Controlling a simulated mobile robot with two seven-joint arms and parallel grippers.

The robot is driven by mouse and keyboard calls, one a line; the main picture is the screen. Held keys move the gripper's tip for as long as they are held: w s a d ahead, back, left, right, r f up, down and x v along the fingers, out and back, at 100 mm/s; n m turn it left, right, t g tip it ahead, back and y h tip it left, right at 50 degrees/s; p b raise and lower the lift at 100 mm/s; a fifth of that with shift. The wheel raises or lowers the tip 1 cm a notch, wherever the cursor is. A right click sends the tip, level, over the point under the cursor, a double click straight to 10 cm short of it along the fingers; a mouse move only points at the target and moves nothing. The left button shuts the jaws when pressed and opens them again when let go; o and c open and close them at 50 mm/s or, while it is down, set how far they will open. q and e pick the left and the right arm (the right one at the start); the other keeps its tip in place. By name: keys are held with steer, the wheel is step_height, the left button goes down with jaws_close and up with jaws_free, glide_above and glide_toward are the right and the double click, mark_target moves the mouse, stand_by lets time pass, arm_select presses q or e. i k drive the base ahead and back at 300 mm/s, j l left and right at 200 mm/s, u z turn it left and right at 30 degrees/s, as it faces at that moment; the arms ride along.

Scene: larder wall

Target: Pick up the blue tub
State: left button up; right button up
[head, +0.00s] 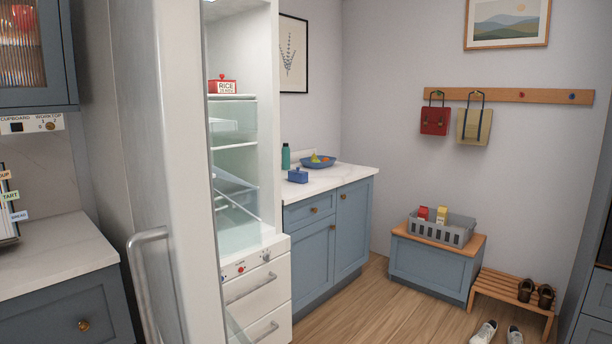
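A small blue tub (298,176) with a knob-like top stands on the white worktop (335,180) of the blue cabinet, near its front left edge. It is just right of the open fridge and in front of a green bottle (286,156). Neither of my grippers is in the head view.
The fridge door (175,200) stands open close in front on the left. A red rice tub (222,86) sits on an upper fridge shelf. A blue fruit bowl (318,162) is behind the tub. A grey crate (455,232) rests on a bench; shoes lie on the floor at right.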

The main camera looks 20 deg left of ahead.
mark_target(300, 178)
steer(key=i+l, duration=0.1)
steer(key=i, duration=0.6)
steer(key=i+l, duration=0.15)
steer(key=i, duration=0.5)
steer(key=i+l+u, duration=0.1)
steer(key=i, duration=0.3)
steer(key=i+l+u, duration=0.15)
steer(key=i, duration=0.25)
steer(key=i+l+u, duration=0.1)
steer(key=i, duration=0.25)
steer(key=i+u, duration=0.1)
steer(key=u, duration=1.5)
steer(key=i+l+u, duration=0.35)
steer(key=l+u, duration=0.35)
steer(key=i+l, duration=0.15)
steer(key=l, duration=0.15)
steer(key=i+l+u, duration=0.15)
steer(key=l, duration=0.5)
steer(key=i+u, duration=0.05)
steer(key=i, duration=0.05)
